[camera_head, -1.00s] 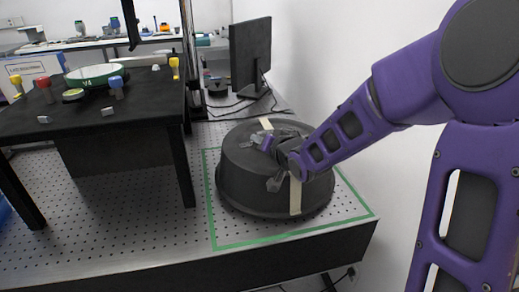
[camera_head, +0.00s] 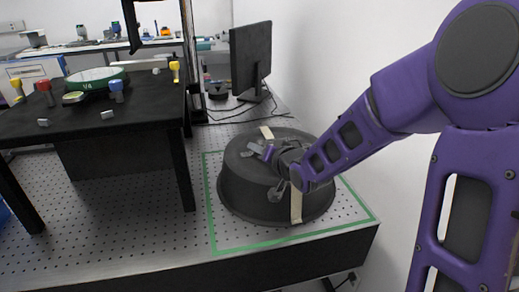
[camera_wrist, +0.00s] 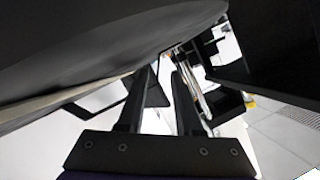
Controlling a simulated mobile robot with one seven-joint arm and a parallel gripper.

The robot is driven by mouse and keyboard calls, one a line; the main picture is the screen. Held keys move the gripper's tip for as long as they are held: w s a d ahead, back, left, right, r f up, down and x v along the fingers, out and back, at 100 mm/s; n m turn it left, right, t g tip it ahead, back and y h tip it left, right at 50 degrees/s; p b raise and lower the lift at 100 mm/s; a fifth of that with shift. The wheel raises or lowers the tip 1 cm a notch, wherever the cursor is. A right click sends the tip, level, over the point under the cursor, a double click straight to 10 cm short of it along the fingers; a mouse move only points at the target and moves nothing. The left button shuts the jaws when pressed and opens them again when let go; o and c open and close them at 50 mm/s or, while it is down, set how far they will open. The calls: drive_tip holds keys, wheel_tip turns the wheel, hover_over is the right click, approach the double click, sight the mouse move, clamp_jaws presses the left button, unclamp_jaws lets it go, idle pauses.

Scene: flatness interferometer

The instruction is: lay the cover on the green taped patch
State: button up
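The cover (camera_head: 250,193) is a large dark round drum with a cream strip across its top and down its side. It sits upright on the perforated table, inside the green taped patch (camera_head: 214,225); its right part is behind my arm. My gripper (camera_head: 270,155) is at the top of the cover in the head view, its fingertips hard to make out there. In the wrist view the two dark fingers (camera_wrist: 165,85) stand apart with nothing visible between them. A dark curved surface, seemingly the cover (camera_wrist: 70,50), fills the upper left, close to the fingers.
A black raised platform (camera_head: 130,125) stands left of the patch, holding a round green-rimmed disc (camera_head: 97,78) and small coloured knobs. A monitor (camera_head: 250,55) stands behind the cover. A white wall is close on the right. Bare table lies between platform and patch.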

drive_tip(key=p+v, duration=0.2)
drive_tip(key=v, duration=0.8)
drive_tip(key=shift+s+d+r+p, duration=0.15)
drive_tip(key=shift+s+d+p, duration=0.05)
drive_tip(key=shift+s+p, duration=0.1)
drive_tip(key=shift+s+d, duration=0.2)
drive_tip(key=shift+s, duration=0.15)
